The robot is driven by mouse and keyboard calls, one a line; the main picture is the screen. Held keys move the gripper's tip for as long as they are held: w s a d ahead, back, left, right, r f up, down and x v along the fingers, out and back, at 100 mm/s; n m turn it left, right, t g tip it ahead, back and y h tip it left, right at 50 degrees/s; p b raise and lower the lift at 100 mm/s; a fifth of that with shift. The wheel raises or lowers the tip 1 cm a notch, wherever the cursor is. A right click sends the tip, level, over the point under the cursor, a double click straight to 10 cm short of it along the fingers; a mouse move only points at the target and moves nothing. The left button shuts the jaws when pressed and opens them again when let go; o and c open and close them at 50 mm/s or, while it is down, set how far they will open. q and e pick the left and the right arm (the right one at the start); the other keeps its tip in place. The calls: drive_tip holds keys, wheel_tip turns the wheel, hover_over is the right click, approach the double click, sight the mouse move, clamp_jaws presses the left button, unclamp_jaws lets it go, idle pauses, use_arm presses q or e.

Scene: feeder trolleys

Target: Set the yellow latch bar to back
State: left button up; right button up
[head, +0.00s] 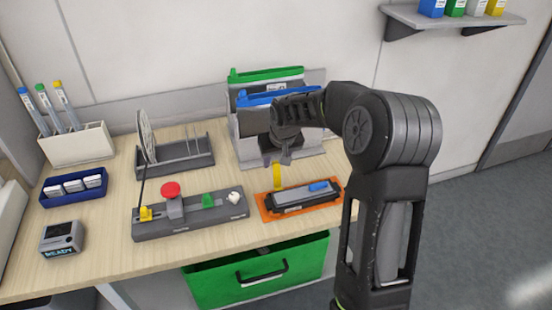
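A narrow yellow bar (278,174) stands upright at the back edge of an orange tray (264,213) on the table; it looks like the latch bar. A dark grey block (305,200) with a blue tab (319,186) lies in the tray. My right gripper (285,156) points down just above and behind the yellow bar, in front of the bins. Its fingertips are small and dark, so I cannot tell their gap or whether they touch the bar. My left gripper is not in view.
A grey control box (188,226) with a red button (170,189), a yellow knob (145,214) and a green switch (208,200) stands left of the tray. A grey rack (182,161) and bins with a blue rim (258,98) stand behind. A green drawer (225,285) is below.

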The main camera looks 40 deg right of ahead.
clamp_jaws()
idle(1.3)
